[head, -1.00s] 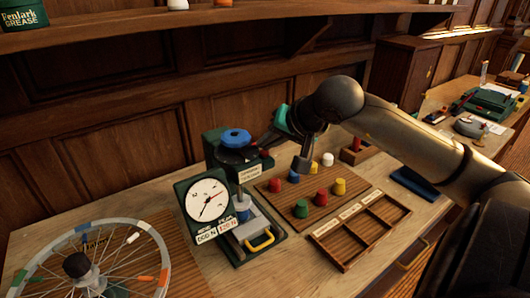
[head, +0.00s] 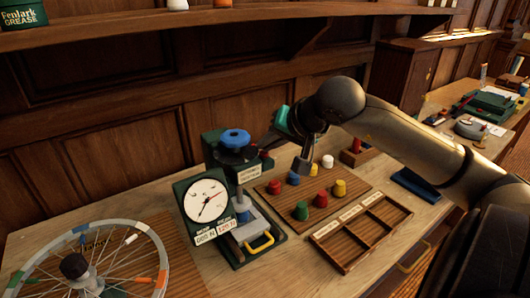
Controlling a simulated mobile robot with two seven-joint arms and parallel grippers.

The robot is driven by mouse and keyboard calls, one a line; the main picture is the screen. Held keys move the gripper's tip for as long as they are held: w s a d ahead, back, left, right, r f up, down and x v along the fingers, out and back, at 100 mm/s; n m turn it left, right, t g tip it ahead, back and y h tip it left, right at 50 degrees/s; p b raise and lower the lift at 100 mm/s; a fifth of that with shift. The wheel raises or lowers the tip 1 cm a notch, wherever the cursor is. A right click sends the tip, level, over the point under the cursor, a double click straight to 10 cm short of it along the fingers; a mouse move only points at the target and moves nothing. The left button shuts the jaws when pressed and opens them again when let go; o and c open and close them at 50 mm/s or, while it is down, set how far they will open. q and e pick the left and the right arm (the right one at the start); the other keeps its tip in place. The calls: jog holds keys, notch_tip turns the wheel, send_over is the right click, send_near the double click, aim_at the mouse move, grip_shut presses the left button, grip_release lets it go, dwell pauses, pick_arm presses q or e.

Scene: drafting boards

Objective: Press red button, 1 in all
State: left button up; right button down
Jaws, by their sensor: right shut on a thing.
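A red button (head: 322,199) sits on the wooden board right of the press, among blue (head: 293,178), green (head: 301,211) and yellow (head: 340,187) ones. My left gripper is out of view.
A divided wooden tray (head: 355,230) with labels lies in front of the board. Another red piece (head: 356,145) stands in a wooden block at the back. A shelf (head: 230,30) overhangs the bench.

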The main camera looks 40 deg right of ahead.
jog(key=shift+s+a+f, duration=0.15)
jog(key=shift+s+f, duration=0.05)
jog(key=shift+f, duration=0.5)
jog(key=shift+w+a+r, duration=0.1)
jog(key=shift+w+r, duration=0.15)
jog(key=shift+r, duration=0.3)
jog(key=shift+r, duration=0.1)
jog(key=shift+w+r+p, duration=0.15)
jog(key=shift+r+p, duration=0.2)
jog(key=shift+r, duration=0.15)
jog(key=shift+r+p, duration=0.85)
jog(key=shift+r, duration=1.4)
jog(key=shift+f, duration=0.1)
